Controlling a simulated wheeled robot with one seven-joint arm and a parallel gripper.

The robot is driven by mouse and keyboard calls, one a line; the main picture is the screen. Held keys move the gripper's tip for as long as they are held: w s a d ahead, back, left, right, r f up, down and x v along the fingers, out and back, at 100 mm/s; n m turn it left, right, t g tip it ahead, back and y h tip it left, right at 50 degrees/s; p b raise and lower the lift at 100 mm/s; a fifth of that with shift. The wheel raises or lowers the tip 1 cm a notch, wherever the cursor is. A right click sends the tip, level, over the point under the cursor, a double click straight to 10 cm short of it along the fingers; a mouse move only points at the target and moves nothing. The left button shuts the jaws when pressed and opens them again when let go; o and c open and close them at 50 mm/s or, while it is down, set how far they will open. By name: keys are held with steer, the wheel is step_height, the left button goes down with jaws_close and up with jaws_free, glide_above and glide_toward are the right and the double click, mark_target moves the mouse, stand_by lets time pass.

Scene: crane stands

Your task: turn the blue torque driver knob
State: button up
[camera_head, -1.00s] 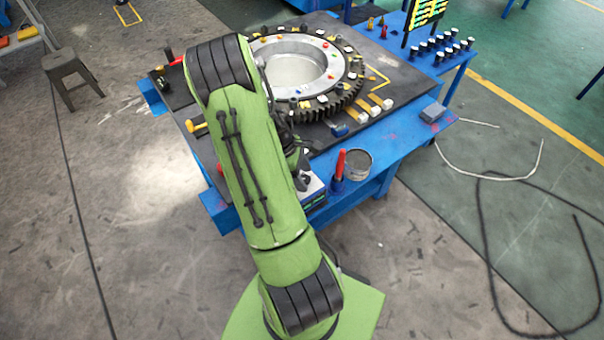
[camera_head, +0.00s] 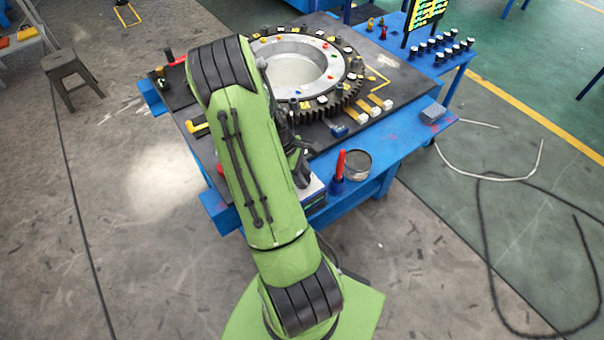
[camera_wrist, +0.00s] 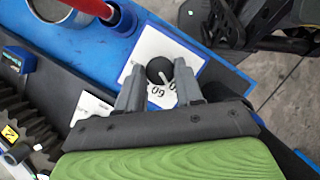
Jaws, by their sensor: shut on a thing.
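In the wrist view a round black knob (camera_wrist: 159,69) with a white pointer line sits on a white dial plate (camera_wrist: 152,46) with printed numbers, one reading 60. The knob looks black, not blue. My gripper (camera_wrist: 160,72) has one finger on each side of the knob and is shut on it. The pointer slants on the knob's face. The plate's lower part is hidden by my fingers. In the head view the box (camera_head: 314,197) that carries the dial stands at the blue table's near edge, and my arm hides most of it.
A red-handled tool in a blue holder (camera_head: 338,187) and an open round tin (camera_head: 357,164) stand right beside the box. A large toothed ring (camera_head: 345,103) lies on the dark tabletop behind. Several knobbed posts stand at the back right. The floor to the right has cables.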

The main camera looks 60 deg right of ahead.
steer(key=m, duration=0.1)
steer(key=m+y, duration=0.1)
steer(key=m, duration=0.2)
steer(key=shift+d+y+b, duration=0.25)
steer(key=shift+y+b, duration=0.05)
steer(key=shift+b, duration=0.05)
steer(key=m, duration=0.2)
steer(key=m+y+b, duration=0.1)
steer(key=m, duration=0.1)
steer(key=shift+d+m+y, duration=0.15)
steer(key=shift+m+y, duration=0.15)
steer(key=m+t+y+b, duration=0.1)
steer(key=m, duration=0.3)
steer(key=shift+s+d, duration=0.1)
steer(key=shift+s, duration=0.05)
steer(key=shift+s+m+t+y, duration=0.1)
steer(key=shift+m+t+y, duration=0.25)
steer(key=shift+m, duration=0.7)
steer(key=shift+m+t+y, duration=0.15)
steer(key=shift+m+t, duration=0.4)
steer(key=shift+m, duration=0.5)
steer(key=o, duration=1)
steer(key=shift+o, duration=0.2)
